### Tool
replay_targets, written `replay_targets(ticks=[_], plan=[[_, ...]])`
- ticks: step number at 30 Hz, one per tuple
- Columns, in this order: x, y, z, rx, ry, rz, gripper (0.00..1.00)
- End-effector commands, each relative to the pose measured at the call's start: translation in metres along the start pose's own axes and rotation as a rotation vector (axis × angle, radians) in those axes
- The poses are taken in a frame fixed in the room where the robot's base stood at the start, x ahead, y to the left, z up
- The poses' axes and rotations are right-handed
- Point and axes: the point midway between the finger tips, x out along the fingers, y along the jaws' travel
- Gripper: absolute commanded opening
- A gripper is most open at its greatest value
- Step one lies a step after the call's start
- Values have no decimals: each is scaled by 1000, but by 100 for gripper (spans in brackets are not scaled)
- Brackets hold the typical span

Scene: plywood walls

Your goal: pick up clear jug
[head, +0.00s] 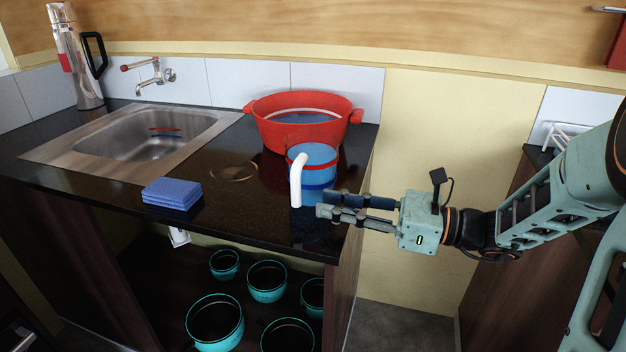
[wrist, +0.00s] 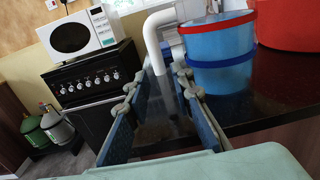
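The clear jug (head: 318,178) has a bluish see-through body, a red rim and a white handle (head: 296,181). It stands upright near the front right of the black counter. In the wrist view the jug (wrist: 220,42) is at upper right, its handle (wrist: 152,42) lined up with the gap between my fingertips. My gripper (head: 324,203) comes in from the right, low beside the jug, fingers pointing left. The wrist view shows my gripper (wrist: 163,80) open with nothing clearly between the fingers. I cannot tell whether a finger touches the handle.
A red pot (head: 270,128) stands close behind the jug. A blue sponge stack (head: 172,193), a sink (head: 150,140) and a steel flask (head: 78,65) are to the left. Several teal pots (head: 215,322) sit below. A microwave (wrist: 75,35) is at far left.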

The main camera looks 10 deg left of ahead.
Motion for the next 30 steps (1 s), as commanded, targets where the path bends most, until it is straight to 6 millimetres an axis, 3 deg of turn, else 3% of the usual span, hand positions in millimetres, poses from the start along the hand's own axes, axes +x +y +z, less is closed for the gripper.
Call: replay_targets(ticks=[18, 26, 30], plan=[[71, 3, 1, -2, 2, 0, 22], [74, 2, 2, -1, 3, -2, 22], [73, 2, 2, -2, 3, -2, 9]])
